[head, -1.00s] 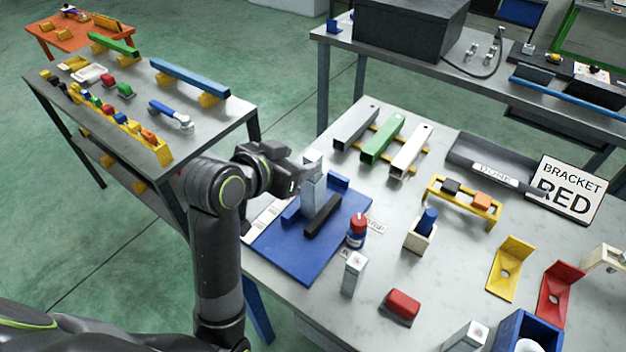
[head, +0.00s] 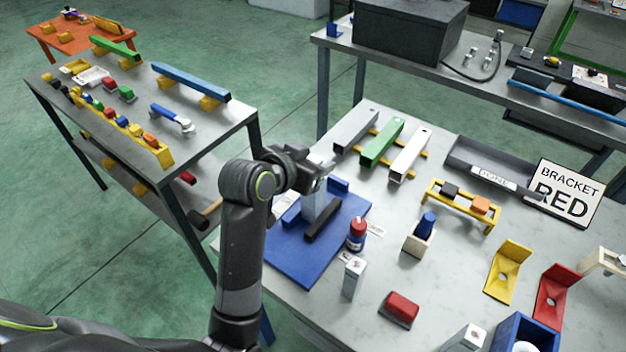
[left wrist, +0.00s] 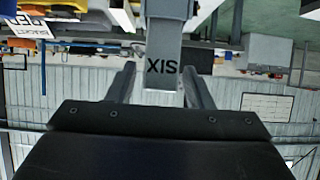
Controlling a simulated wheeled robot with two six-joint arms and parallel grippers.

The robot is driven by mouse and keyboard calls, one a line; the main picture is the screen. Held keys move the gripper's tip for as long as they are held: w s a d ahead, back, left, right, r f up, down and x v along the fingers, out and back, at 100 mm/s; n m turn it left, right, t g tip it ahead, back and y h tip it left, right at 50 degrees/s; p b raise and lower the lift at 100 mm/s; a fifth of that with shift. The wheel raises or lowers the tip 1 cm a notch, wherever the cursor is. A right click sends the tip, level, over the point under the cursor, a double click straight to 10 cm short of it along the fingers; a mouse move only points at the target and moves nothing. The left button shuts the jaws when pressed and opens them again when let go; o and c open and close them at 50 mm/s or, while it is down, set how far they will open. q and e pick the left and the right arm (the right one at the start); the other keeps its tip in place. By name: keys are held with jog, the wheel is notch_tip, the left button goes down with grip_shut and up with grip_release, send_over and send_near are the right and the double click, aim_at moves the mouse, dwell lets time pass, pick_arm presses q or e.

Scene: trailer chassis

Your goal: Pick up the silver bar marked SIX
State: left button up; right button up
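The silver bar marked SIX (head: 315,207) stands upright at the blue board (head: 290,260) on the grey workbench. Its upper part is partly hidden by my left gripper (head: 318,176), which has come in from the left. In the left wrist view the bar (left wrist: 163,66) lies between the two fingers of my left gripper (left wrist: 158,75), with its SIX marking upside down. The fingers look spread, with a gap at the left finger. The right finger is close to the bar; contact there is unclear. My right gripper is in neither view.
A black bar (head: 323,221) and a red-and-blue bottle (head: 357,234) are close by on the right. A smaller silver block (head: 352,277) stands in front. Grey, green and white bars (head: 408,155) lie on a yellow rack behind. A red block (head: 400,309) lies nearer.

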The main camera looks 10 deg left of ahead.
pick_arm(q)
grip_shut()
jog(key=shift+r, duration=0.15)
